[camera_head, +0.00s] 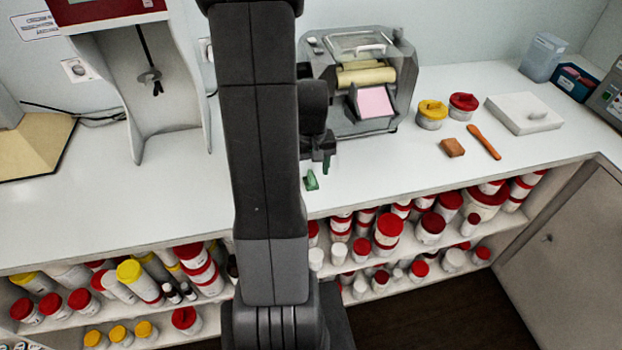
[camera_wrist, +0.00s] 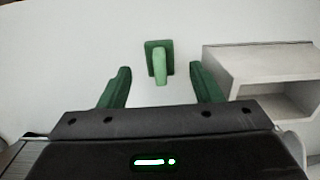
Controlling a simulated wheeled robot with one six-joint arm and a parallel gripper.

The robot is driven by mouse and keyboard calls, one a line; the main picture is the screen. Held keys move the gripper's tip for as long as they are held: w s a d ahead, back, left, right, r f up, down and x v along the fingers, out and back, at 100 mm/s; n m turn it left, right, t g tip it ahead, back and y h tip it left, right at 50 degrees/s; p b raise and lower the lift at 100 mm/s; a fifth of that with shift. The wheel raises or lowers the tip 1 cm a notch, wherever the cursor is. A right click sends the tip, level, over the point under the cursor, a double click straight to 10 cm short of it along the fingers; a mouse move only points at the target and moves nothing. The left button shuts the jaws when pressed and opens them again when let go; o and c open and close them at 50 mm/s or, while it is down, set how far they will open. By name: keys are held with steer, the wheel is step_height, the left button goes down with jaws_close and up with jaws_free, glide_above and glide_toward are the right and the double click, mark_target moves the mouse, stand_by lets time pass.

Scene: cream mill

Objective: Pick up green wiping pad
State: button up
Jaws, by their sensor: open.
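The green wiping pad (camera_wrist: 150,52) lies on the white counter in the wrist view, with a lighter green upright handle (camera_wrist: 160,68) on it. It shows small in the head view (camera_head: 311,181), near the counter's front edge beside my arm. My gripper (camera_wrist: 160,75) is open and empty. Its two green fingers stand apart to the left and right, with the pad ahead and centred between their lines. In the head view my gripper (camera_head: 322,165) is just above and beside the pad, partly hidden by my dark arm.
A grey mill (camera_head: 405,80) with yellow rollers and a pink front plate stands behind the pad. A pale open-fronted box shape (camera_wrist: 262,78) is close on the right in the wrist view. Shelves of jars lie below.

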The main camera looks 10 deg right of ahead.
mark_target(311, 174)
steer(key=shift+f, duration=1.4)
steer(key=c, duration=1.1)
steer(key=shift+o, duration=0.2)
steer(key=shift+r, duration=0.15)
step_height(311, 174, up, 10)
steer(key=shift+f+b, duration=0.1)
steer(key=shift+b, duration=0.3)
